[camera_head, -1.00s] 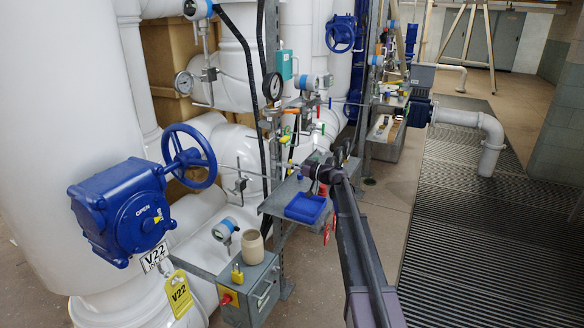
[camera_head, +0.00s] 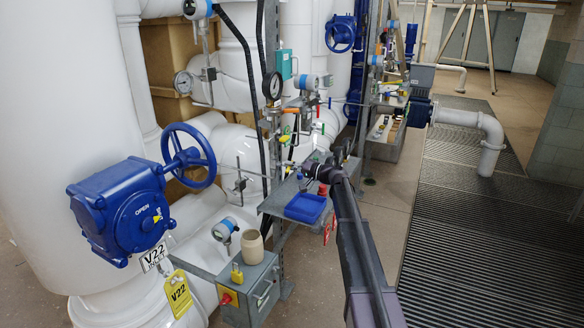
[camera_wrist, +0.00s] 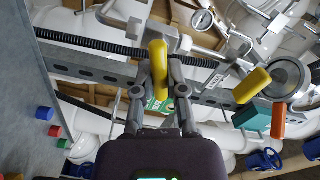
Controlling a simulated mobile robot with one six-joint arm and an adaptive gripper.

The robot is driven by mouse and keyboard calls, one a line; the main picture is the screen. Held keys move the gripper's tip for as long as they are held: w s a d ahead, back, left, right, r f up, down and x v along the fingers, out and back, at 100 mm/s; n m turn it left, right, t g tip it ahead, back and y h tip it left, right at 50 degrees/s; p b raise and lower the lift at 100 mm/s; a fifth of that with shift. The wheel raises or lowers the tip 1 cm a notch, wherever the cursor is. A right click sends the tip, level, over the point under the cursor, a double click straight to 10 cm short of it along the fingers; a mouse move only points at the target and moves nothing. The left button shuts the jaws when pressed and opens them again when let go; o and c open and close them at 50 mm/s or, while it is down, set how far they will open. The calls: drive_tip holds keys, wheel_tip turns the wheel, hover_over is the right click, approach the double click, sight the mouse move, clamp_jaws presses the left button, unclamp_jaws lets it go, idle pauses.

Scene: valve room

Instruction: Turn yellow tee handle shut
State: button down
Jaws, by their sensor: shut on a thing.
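The yellow tee handle (camera_wrist: 158,62) stands upright in the picture in the wrist view, in front of a grey slotted rail. My gripper (camera_wrist: 160,84) is shut on it, with a grey finger on each side of its lower part. In the head view, my gripper (camera_head: 314,170) is at the valve rack beyond the blue tray. The grip itself is too small to make out there, and my arm covers part of the rack.
A second yellow handle (camera_wrist: 251,86) and an orange handle (camera_wrist: 278,121) are close on the right in the wrist view. A grey panel (camera_wrist: 25,75) is on the left. A blue tray (camera_head: 305,207) lies below my gripper. Open grating (camera_head: 480,240) is on the right.

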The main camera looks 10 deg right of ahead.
drive_tip(key=shift+a+f+m, duration=0.1)
drive_tip(key=shift+m, duration=2.1)
drive_tip(key=c, duration=0.7)
unclamp_jaws()
drive_tip(key=v, duration=1.2)
